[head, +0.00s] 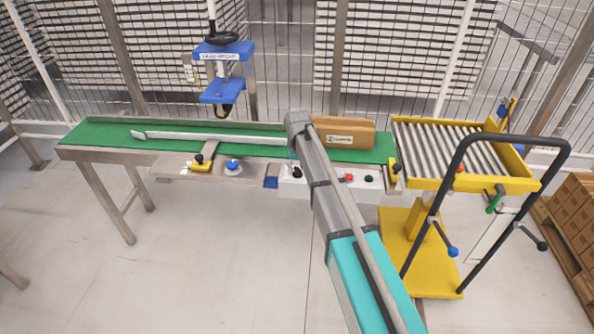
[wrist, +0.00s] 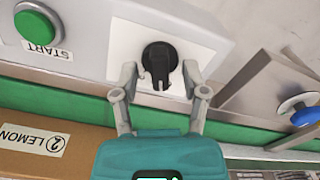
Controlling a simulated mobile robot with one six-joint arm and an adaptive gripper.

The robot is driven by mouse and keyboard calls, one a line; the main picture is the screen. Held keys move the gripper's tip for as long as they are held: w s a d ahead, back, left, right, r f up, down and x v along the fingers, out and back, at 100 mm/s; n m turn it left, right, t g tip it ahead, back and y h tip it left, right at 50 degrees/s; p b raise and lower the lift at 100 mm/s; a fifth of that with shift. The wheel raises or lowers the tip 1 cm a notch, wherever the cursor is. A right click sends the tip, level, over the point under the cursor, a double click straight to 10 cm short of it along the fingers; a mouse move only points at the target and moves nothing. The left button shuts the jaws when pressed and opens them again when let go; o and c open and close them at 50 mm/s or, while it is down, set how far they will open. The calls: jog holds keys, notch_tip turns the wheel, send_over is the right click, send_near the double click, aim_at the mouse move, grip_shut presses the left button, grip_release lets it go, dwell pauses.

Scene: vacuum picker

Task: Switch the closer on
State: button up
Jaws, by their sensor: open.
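A black rotary switch (wrist: 160,60) sits on a white plate of the control panel (wrist: 85,25) in the wrist view. Its grip bar points down the picture, toward my gripper's body. My gripper (wrist: 159,74) is open, with one finger on each side of the switch; whether either finger touches it I cannot tell. In the head view the black switch (head: 297,172) shows at the left end of the white control panel (head: 320,186). My arm crosses in front of the panel there and hides my gripper.
A green START button (wrist: 38,27) is left of the switch in the wrist view. A red button (head: 349,178) is on the panel. A cardboard box (head: 345,138) lies on the green conveyor (head: 100,132). A blue knob (head: 233,164), blue press (head: 222,90) and yellow roller cart (head: 420,183) stand nearby.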

jog(key=shift+c, duration=0.3)
grip_shut()
jog(key=shift+a, duration=0.1)
jog(key=shift+m, duration=0.6)
jog(key=m, duration=0.3)
jog(key=shift+m, duration=0.3)
jog(key=m, duration=0.4)
jog(key=shift+o, duration=0.3)
grip_release()
